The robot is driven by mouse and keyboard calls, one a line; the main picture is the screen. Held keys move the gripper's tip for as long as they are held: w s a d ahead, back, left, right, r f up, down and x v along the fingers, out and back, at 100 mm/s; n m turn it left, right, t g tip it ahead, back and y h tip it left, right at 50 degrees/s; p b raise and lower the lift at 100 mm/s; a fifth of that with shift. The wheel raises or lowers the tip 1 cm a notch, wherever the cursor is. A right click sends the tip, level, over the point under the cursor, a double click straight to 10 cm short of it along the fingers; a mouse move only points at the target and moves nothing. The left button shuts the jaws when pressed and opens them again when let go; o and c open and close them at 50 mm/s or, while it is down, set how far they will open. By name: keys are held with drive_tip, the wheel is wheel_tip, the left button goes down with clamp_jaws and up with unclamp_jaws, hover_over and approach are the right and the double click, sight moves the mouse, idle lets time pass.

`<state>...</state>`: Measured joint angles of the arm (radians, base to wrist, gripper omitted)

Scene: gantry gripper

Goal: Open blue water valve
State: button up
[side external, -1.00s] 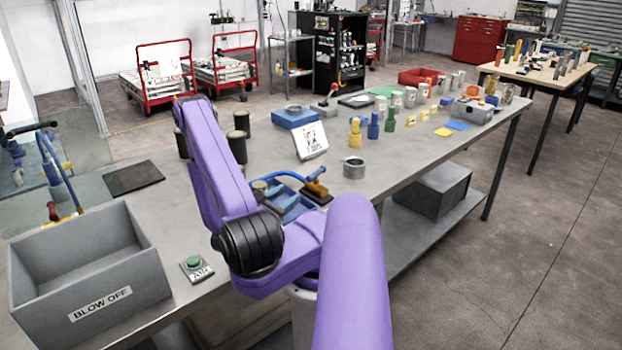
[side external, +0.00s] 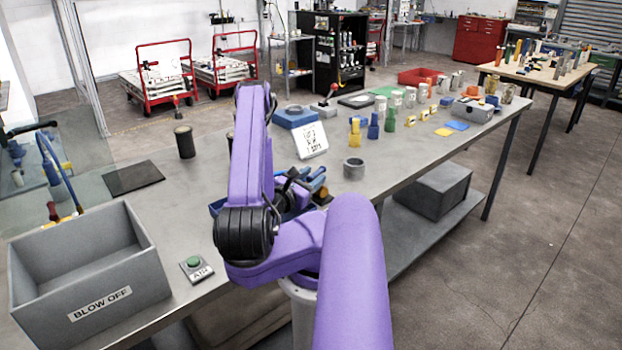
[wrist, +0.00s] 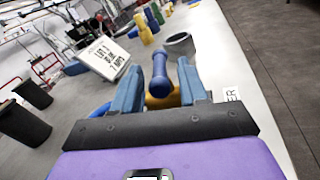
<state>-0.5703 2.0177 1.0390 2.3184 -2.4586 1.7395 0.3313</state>
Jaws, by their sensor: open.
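The blue valve handle (wrist: 160,75) sits between the two fingers of my gripper (wrist: 158,82) in the wrist view. Yellow parts of the valve (wrist: 163,98) show below the handle. The fingers are apart, with one on each side of the handle; I see a gap on both sides, and contact cannot be told. In the side view the valve handle (side external: 316,174) shows just right of my gripper (side external: 292,187), whose fingers are partly hidden by my arm. The rest of the valve and its hose are mostly hidden there.
A white sign (side external: 311,140) stands behind the valve. A grey ring (side external: 354,168) lies to its right. Dark cylinders, one at the left (side external: 185,142), stand on the bench. A blow off box (side external: 90,270) and a green button (side external: 193,263) are at the front left. A partial label (wrist: 232,93) is near the gripper.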

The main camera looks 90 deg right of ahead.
clamp_jaws()
drive_tip(key=shift+s+n, duration=0.15)
drive_tip(key=shift+n, duration=0.15)
drive_tip(key=shift+a+n+t+h, duration=0.1)
drive_tip(key=shift+n+t+h, duration=0.4)
drive_tip(key=shift+t, duration=0.4)
unclamp_jaws()
drive_tip(key=shift+a, duration=0.1)
